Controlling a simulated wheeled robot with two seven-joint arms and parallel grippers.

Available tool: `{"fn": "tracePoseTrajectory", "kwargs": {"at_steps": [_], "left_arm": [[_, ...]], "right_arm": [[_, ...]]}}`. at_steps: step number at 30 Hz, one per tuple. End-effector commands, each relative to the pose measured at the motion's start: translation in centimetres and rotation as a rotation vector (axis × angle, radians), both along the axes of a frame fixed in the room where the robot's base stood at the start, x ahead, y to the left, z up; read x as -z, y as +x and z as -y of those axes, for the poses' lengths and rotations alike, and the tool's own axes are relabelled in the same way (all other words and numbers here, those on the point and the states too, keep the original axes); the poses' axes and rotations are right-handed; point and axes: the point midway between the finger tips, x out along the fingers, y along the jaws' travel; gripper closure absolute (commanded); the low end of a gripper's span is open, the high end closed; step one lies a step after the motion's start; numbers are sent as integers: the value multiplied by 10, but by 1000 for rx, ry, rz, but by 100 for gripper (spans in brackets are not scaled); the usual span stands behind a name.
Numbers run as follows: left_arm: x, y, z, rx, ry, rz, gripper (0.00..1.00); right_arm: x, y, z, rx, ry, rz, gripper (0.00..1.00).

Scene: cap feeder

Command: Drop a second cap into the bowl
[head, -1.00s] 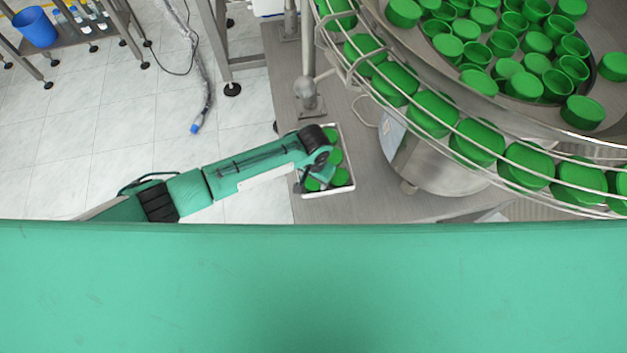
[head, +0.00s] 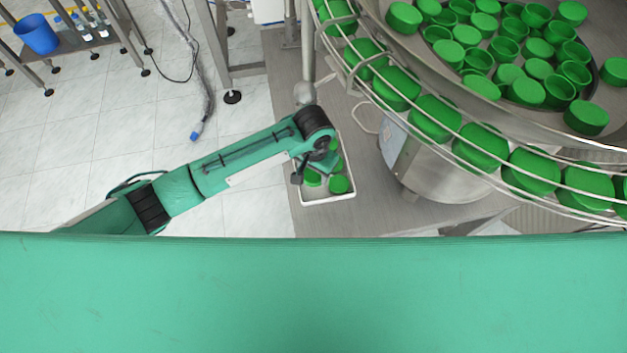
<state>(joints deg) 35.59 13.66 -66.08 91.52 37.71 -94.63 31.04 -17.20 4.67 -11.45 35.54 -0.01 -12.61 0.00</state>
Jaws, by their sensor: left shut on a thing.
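The bowl (head: 472,101) is the large round steel feeder at the upper right, holding many green caps. A white tray (head: 330,199) with several green caps (head: 339,184) sits on the grey bench at the centre. My left gripper (head: 311,172) is over the tray, partly hidden by its own wrist. It is shut on a green cap (head: 313,179), which appears over the tray's left part, to the left of the other caps. The exact height of the held cap is hard to judge. My right gripper is not in view.
A curved rail track (head: 420,125) carrying green caps runs around the bowl, between it and the tray. A vertical steel post (head: 307,50) stands behind the tray. A blue bin (head: 36,34) is far off at the upper left. The floor on the left is mostly clear.

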Motion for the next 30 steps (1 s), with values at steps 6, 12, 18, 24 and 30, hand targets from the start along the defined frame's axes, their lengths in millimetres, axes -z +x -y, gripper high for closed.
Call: {"fn": "tracePoseTrajectory", "kwargs": {"at_steps": [6,12,18,24,30], "left_arm": [[-54,1,0,1,-2,3,70],[-89,1,0,1,-1,2,70],[-107,0,0,0,0,0,70],[-111,0,0,0,1,-1,70],[-110,0,0,0,1,-1,70]], "right_arm": [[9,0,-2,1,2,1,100],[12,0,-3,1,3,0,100],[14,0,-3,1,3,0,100],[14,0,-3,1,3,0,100],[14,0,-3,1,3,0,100]]}}
